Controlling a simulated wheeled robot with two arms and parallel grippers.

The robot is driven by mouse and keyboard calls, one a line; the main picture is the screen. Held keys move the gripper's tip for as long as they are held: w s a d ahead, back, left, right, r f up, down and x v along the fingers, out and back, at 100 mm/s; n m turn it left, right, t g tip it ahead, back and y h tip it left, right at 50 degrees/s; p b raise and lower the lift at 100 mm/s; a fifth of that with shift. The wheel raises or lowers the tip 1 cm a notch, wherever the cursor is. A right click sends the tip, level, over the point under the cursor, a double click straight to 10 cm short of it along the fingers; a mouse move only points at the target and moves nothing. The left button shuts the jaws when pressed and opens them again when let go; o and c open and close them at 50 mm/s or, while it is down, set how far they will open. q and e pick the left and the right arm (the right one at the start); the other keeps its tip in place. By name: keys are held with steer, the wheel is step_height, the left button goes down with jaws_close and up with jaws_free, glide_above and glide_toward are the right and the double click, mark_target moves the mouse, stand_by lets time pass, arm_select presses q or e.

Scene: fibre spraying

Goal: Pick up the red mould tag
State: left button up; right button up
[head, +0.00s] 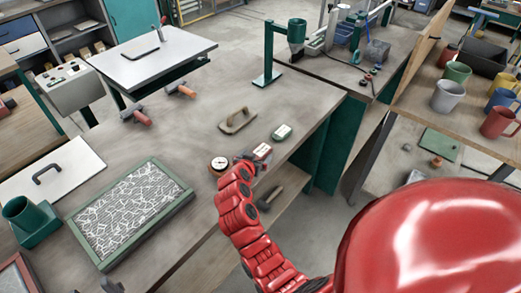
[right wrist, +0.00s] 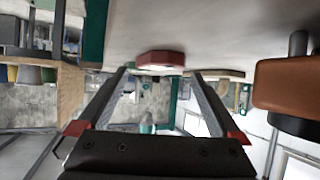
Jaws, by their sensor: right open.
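The red mould tag (head: 262,151) is a small red piece with a pale label, flat on the grey-brown bench near its front edge. My right gripper (head: 246,158) is beside it at bench height, its fingers small and partly hidden by the wrist. In the right wrist view, which looks upside down, the open fingers (right wrist: 159,78) point at the red tag (right wrist: 160,59). The tag lies ahead, across the gap between the fingertips, and nothing is gripped. My left gripper is not seen.
A green-framed fibre tray (head: 130,210) fills the left front. Bare bench lies between tray and gauge.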

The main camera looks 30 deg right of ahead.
mark_target(261, 151)
steer(key=shift+p+x, duration=0.5)
steer(key=shift+x, duration=1.1)
steer(key=shift+s, duration=0.1)
steer(key=shift+c, duration=0.3)
steer(key=c, duration=1.4)
steer(key=shift+r, duration=0.1)
